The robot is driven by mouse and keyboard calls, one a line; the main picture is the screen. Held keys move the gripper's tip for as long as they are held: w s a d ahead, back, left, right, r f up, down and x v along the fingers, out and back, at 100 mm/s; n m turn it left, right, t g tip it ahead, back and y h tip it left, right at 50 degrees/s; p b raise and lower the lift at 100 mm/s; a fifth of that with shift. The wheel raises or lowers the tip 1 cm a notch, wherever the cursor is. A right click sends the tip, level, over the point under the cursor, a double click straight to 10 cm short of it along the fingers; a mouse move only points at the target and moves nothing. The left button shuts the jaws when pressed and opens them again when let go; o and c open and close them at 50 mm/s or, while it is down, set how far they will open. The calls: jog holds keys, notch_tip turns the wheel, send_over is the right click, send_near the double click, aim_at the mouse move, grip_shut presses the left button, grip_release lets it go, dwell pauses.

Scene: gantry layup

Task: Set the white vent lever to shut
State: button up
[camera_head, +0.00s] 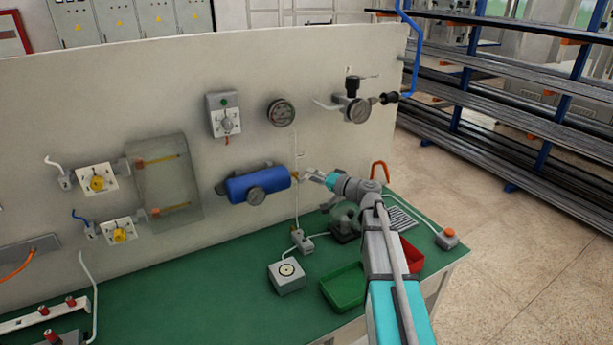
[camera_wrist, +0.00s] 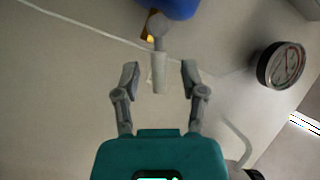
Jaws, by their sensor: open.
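The white vent lever (camera_wrist: 159,70) shows in the wrist view, sticking out from a brass fitting (camera_wrist: 151,36) at the end of the blue tank (camera_wrist: 180,7). In the head view the blue tank (camera_head: 258,184) is mounted on the grey panel, and the lever is small at its right end, by my gripper (camera_head: 316,175). In the wrist view my gripper (camera_wrist: 159,78) is open, with one finger on each side of the lever's free end. Gaps show between the lever and both fingers. I cannot tell how deep the lever sits between them.
A round gauge (camera_wrist: 281,65) is at the right in the wrist view. A thin white line runs down the panel (camera_head: 330,70) close to my gripper. Below, the green bench (camera_head: 225,300) holds a green bin (camera_head: 345,288), a red bin (camera_head: 411,256) and a white box (camera_head: 287,279).

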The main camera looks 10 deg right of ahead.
jog(key=shift+w+a, duration=0.35)
jog(key=shift+c, duration=0.2)
